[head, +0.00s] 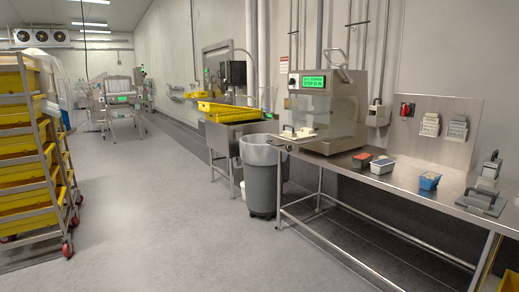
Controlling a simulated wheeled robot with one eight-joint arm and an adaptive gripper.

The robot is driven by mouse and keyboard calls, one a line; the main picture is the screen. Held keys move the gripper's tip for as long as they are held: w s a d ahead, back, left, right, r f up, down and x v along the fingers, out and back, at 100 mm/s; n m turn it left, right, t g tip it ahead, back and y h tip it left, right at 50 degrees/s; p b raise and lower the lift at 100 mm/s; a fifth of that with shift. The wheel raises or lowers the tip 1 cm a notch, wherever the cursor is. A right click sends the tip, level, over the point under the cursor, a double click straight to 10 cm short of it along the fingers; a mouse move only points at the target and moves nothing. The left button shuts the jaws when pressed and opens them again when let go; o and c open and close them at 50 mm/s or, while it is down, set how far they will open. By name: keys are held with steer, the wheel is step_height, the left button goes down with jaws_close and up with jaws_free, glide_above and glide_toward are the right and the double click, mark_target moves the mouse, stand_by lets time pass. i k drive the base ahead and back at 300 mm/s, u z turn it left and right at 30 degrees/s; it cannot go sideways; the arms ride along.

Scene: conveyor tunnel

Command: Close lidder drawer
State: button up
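The lidder (326,115) is a grey metal machine with a lit green display, standing on the left part of a steel table at the right. Its drawer (298,133) appears as a pale flat piece with a small dark handle, sticking out from the lower left front of the machine past the table edge. How far it is out is hard to tell at this size. My gripper is not in view, and nothing is seen touching the drawer.
A grey bin (261,175) stands on the floor left of the steel table (400,183). Small trays (429,181) sit on the table. A rack of yellow crates (25,150) stands at far left. The floor (150,210) between is clear.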

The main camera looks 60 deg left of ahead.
mark_target(277, 141)
steer(key=u, duration=2.35)
steer(key=k, duration=1.3)
steer(key=u, duration=0.4)
steer(key=i, duration=0.6)
steer(key=u, duration=0.7)
steer(key=i, duration=1.05)
steer(key=z, duration=0.5)
steer(key=i, duration=0.6)
steer(key=z, duration=0.4)
